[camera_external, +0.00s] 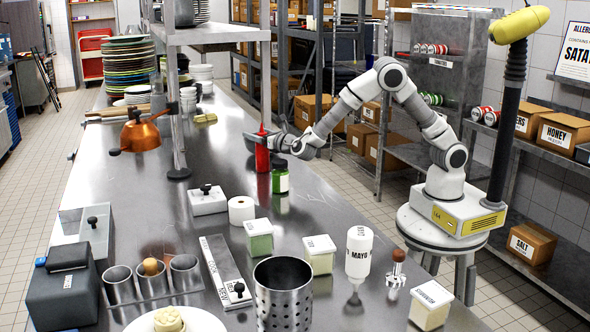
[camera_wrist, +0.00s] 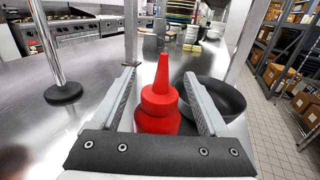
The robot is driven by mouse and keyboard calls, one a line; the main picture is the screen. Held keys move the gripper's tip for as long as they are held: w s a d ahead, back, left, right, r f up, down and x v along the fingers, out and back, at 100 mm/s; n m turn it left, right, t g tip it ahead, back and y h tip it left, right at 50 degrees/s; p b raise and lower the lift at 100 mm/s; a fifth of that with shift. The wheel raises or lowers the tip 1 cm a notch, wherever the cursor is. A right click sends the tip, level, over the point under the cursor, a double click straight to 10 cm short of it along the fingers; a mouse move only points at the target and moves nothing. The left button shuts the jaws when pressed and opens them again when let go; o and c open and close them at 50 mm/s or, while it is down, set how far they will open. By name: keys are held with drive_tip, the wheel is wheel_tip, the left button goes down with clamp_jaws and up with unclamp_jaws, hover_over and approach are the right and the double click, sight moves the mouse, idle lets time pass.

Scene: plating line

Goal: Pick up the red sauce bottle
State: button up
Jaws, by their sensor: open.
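The red sauce bottle (camera_external: 262,152) stands upright on the steel counter (camera_external: 120,200), by the shelf post. In the wrist view the red sauce bottle (camera_wrist: 159,100) stands between the two fingers, its pointed nozzle up and its lower body hidden behind the gripper's dark front plate. My gripper (camera_wrist: 164,78) is open, with a finger on each side of the bottle. I cannot tell whether either finger touches it. In the external view my gripper (camera_external: 262,139) is at the upper part of the bottle, reaching in from the right.
A shelf post (camera_wrist: 53,45) rises at left.

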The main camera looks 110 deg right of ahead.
drive_tip(key=shift+w+d, duration=0.15)
drive_tip(key=shift+d, duration=0.05)
clamp_jaws()
idle(0.3)
idle(1.0)
